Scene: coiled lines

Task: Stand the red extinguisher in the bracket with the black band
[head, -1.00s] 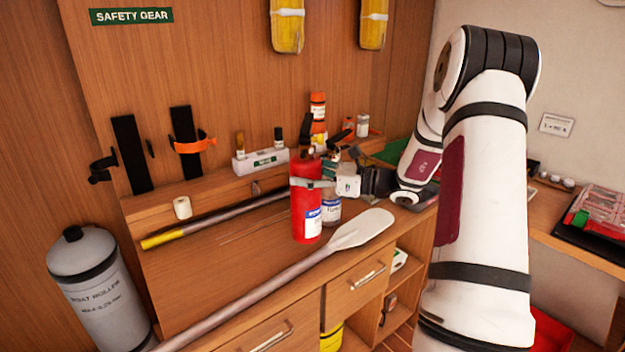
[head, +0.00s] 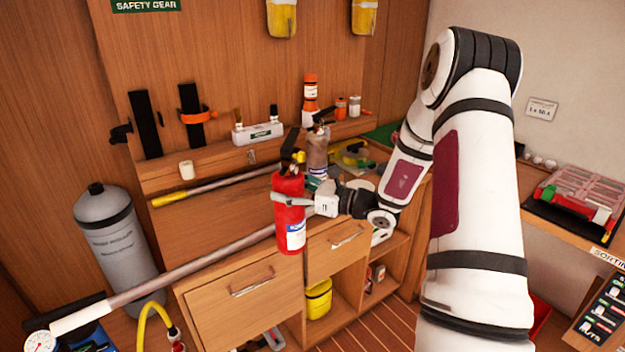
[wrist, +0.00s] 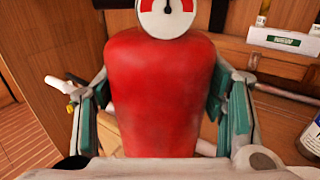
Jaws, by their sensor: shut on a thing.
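The red extinguisher (head: 289,215), with a black handle and a white-blue label, hangs roughly upright in front of the counter's drawers. My gripper (head: 292,200) is shut around its upper body. In the wrist view the red body (wrist: 160,95) fills the middle between the green finger pads, with a gauge (wrist: 166,14) above it. The bracket with the black band (head: 146,125) is on the back wall at the left; its black band (head: 120,133) sticks out open and empty. A similar bracket with an orange band (head: 192,116) is right of it, also empty.
A paddle (head: 200,262) crosses the counter front behind the extinguisher. A grey bottle (head: 317,155) stands behind the extinguisher. A grey tank (head: 115,240) stands at the left.

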